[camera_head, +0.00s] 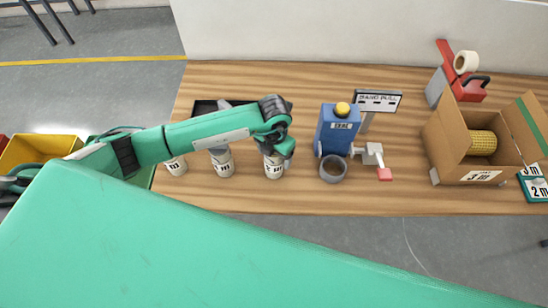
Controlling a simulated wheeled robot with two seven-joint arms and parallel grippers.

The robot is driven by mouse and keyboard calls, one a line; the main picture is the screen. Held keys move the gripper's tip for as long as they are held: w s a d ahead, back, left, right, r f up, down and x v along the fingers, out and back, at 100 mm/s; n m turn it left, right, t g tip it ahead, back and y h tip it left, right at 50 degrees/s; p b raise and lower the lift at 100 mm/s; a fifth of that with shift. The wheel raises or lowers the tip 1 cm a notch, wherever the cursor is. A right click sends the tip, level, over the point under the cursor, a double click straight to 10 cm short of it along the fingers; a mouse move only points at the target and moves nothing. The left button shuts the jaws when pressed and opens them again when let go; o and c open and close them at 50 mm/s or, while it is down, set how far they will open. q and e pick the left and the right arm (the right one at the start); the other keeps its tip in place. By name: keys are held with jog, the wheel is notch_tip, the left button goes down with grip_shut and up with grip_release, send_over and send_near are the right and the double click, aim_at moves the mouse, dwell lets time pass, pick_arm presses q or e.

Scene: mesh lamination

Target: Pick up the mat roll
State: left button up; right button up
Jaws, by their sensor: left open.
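Three white, dark-labelled cylinders, which look like upright rolls, stand in a row on the left part of the wooden table: a left one (176,166), a middle one (223,166) and a right one (274,168). A yellow textured roll (482,143) lies in an open cardboard box at the right. I cannot tell which of these is the mat roll. My left gripper (278,154) is open at the top of the right white cylinder, partly hidden by its own wrist. Contact cannot be made out. My right gripper is out of view.
A blue device with a yellow cap (336,128), a grey ring (333,169) and a sign (378,101) stand mid-table. The cardboard box (450,135) and a red tape dispenser (463,78) are at the right. A yellow bin (42,152) is left of the table.

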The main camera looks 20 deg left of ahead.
pick_arm(q)
jog(key=c, duration=1.2)
jog(key=shift+r, duration=0.1)
